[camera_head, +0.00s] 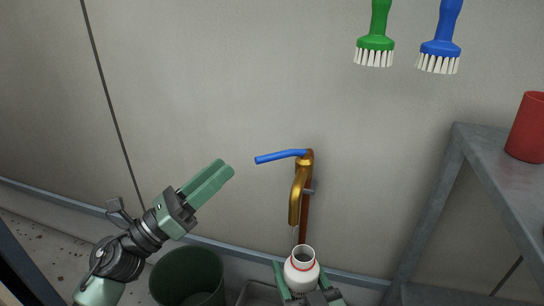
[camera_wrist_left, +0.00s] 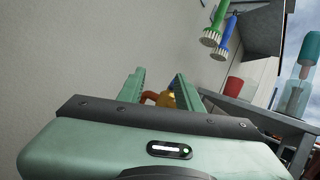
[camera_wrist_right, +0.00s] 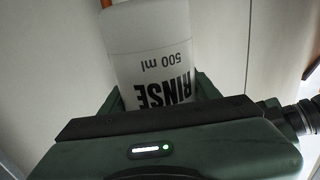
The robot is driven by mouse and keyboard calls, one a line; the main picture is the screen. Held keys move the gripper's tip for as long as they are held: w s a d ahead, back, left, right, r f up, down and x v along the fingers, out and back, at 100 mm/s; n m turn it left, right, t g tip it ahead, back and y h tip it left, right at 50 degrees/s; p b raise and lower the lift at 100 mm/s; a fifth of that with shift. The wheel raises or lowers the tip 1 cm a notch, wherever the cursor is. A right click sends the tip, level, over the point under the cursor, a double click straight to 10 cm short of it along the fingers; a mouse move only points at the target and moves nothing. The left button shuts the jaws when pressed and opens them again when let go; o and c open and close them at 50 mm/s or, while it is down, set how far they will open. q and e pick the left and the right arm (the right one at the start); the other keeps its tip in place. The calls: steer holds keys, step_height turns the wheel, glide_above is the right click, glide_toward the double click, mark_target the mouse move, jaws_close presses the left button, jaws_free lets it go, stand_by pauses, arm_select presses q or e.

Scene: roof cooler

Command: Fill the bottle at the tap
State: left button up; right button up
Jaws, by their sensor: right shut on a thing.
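The brass tap (camera_head: 299,195) is on the wall, with its blue lever (camera_head: 280,156) pointing left. A faint thin line shows under its spout; I cannot tell whether it is water. The white bottle (camera_head: 301,275), open-mouthed with a red ring, stands upright below the spout. My right gripper (camera_head: 308,296) is shut on it; the right wrist view shows its "RINSE 500 ml" print (camera_wrist_right: 163,80). The water level is hidden. My left gripper (camera_head: 222,171) is open and empty, left of and below the lever tip. Part of the tap shows between its fingers in the left wrist view (camera_wrist_left: 166,98).
A dark green bucket (camera_head: 187,275) stands at lower left, beside a grey basin (camera_head: 258,293) under the tap. A metal shelf (camera_head: 480,170) with a red cup (camera_head: 527,128) is at right. Green (camera_head: 375,45) and blue (camera_head: 440,50) brushes hang above. The wall left of the lever is clear.

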mark_target(272, 157)
arm_select(q)
steer(key=w+d+m+g, duration=0.1)
steer(key=d, duration=0.2)
steer(key=w+d+r+g+h, duration=0.1)
steer(key=d, duration=0.3)
steer(key=w+d+r+m+g, duration=0.1)
steer(key=d, duration=0.2)
steer(key=shift+w+d+r+m+h, duration=0.2)
steer(key=shift+w+m+h, duration=0.1)
steer(key=shift+h, duration=0.1)
jaws_close()
stand_by(1.2)
